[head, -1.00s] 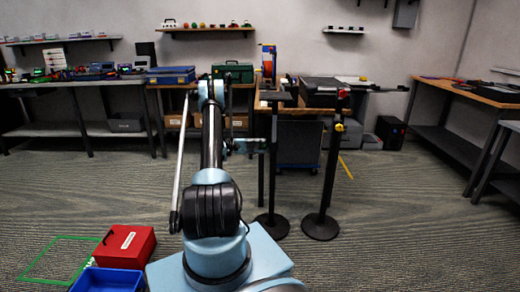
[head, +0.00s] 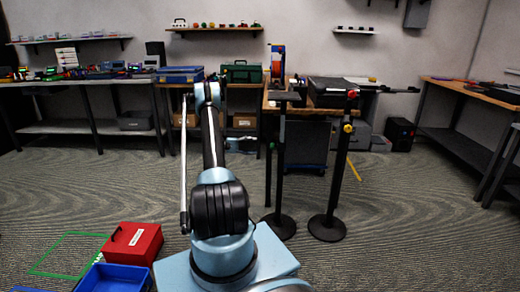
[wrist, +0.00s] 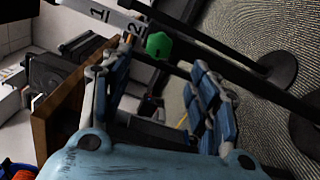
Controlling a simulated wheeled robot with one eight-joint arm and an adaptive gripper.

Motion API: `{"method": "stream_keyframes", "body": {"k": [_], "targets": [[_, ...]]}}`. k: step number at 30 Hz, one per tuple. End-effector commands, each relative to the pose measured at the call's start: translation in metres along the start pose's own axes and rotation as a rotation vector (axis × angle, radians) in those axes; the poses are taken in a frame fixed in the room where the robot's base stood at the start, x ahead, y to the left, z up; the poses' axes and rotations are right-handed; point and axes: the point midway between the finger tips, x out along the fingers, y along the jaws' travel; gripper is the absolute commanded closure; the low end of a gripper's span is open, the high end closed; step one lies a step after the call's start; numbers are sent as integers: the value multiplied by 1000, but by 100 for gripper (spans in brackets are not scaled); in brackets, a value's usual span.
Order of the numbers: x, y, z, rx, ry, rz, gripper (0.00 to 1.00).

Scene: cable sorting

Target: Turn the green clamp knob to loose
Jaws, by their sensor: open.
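The green clamp knob (wrist: 158,45) shows in the wrist view beside a pale strip (wrist: 112,13) marked 1 and 2, on a dark post. It lies just beyond the fingertips of my gripper (wrist: 163,60), near the gap between them. The blue-and-grey fingers are spread with nothing between them, and I see no contact with the knob. In the head view my gripper (head: 242,146) is left of the nearer black stand (head: 281,170).
A second black stand (head: 338,170) carries a red knob (head: 352,94) and a yellow knob (head: 348,127). A wooden bench stands behind. A red box (head: 133,244) and a blue bin (head: 115,278) are on the floor at left. The floor at right is open.

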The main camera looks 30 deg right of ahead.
Motion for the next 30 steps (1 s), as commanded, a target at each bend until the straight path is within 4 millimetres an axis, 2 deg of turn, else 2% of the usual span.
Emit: {"method": "stream_keyframes", "body": {"k": [3, 9, 25, 30], "targets": [[-15, 0, -1, 0, 2, 0, 45], [-25, 0, 0, 0, 0, 0, 45], [-26, 1, 0, -1, 2, -2, 45], [-30, 20, 5, -7, 26, -31, 45]]}}
